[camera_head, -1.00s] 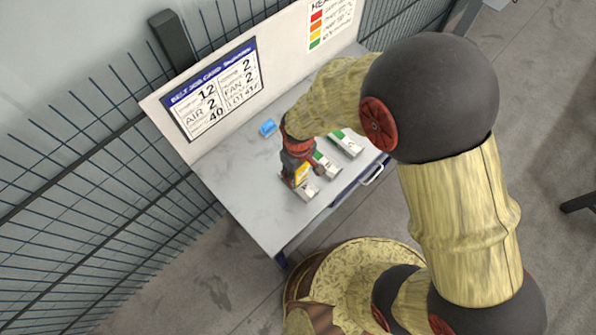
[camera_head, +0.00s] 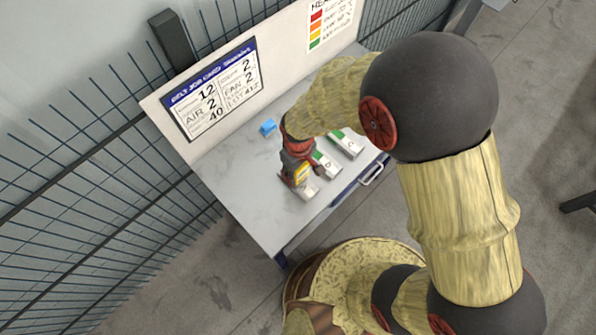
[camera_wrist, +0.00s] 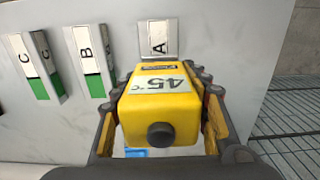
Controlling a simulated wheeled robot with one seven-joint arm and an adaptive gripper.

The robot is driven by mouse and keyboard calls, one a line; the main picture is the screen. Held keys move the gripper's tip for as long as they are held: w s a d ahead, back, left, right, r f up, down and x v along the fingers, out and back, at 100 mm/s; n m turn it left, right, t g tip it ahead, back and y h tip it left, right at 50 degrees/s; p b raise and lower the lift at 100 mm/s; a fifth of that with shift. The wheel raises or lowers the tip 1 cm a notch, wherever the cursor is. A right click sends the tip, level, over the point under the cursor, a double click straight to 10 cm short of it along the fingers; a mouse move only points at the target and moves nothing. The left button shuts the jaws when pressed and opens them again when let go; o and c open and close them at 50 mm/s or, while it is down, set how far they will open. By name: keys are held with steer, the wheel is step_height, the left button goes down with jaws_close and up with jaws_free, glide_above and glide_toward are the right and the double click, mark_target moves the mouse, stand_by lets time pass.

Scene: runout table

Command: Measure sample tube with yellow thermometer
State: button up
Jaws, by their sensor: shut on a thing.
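A yellow thermometer (camera_wrist: 163,118) is held between the fingers of my gripper (camera_wrist: 162,92). Its display reads 45 °C, and a dark round knob faces the wrist camera. In the head view the thermometer (camera_head: 301,173) is low over the near end of the table, at the piece marked A (camera_wrist: 158,38). Whether it touches that piece is hidden. I cannot make out a separate sample tube. White and green pieces marked B (camera_wrist: 88,55) and C (camera_wrist: 36,62) lie beside A in a row.
The grey table (camera_head: 240,185) has bare room left of the row. A small blue object (camera_head: 268,127) lies near the back panel. A sign board (camera_head: 212,88) and a colour chart (camera_head: 330,20) are on that panel. Wire fencing stands behind.

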mark_target(298, 173)
stand_by(0.4)
steer(key=shift+r+p, duration=2.5)
steer(key=shift+r, duration=1.05)
steer(key=shift+f, duration=0.1)
